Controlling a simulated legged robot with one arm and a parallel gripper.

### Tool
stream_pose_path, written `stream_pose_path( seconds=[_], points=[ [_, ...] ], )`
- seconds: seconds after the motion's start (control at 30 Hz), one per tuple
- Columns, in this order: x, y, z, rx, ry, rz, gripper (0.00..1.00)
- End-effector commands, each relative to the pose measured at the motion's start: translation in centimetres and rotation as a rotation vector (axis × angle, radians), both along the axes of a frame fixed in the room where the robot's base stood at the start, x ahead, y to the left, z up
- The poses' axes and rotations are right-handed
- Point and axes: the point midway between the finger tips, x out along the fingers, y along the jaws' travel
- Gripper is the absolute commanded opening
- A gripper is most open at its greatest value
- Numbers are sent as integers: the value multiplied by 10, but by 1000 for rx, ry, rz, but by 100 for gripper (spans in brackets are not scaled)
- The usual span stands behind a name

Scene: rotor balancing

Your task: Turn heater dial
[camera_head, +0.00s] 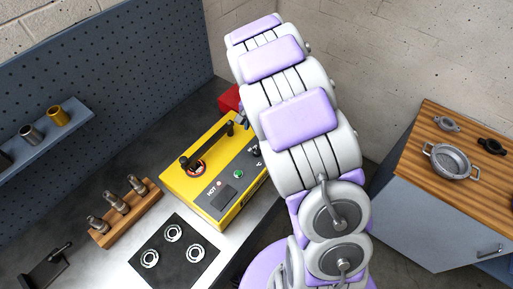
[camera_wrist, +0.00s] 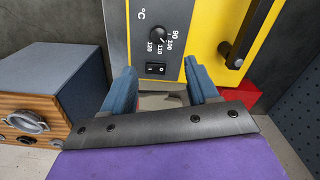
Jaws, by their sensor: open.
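The yellow heater (camera_head: 212,165) stands on the bench, with a grey control panel on its front. In the wrist view, the black round heater dial (camera_wrist: 158,34) sits on that panel, beside a scale marked 90 to 120 and °C. I cannot clearly tell which mark it points to. A black rocker switch (camera_wrist: 155,68) is between the dial and my gripper. My gripper (camera_wrist: 160,72) is open and empty, its two blue fingers apart on either side of the switch and short of the dial. In the head view my arm hides most of the gripper.
A black handle (camera_wrist: 247,35) runs along the heater. A red box (camera_head: 229,99) is behind it. A wooden rack (camera_head: 127,213) with several metal parts and a black plate (camera_head: 174,254) with rings are nearby. A wooden-topped cabinet (camera_head: 427,128) stands at right, across a gap.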

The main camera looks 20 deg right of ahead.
Motion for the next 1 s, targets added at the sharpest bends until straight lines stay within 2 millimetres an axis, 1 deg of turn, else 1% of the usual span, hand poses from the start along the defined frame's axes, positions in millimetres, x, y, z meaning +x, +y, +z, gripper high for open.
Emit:
stream_pose_path(
  seconds=[0.03,0.3,0.5,0.6,0.7,0.8,1.0],
  points=[
    [-1,0,-13,0,5,0,59],
    [-3,0,-67,1,9,0,59],
    [-2,0,-102,0,5,1,59],
    [-2,0,-115,0,4,1,59],
    [-2,0,-124,-1,2,1,59],
    [-2,0,-129,-1,2,1,59],
    [-2,0,-131,-1,1,1,59]
  ],
)
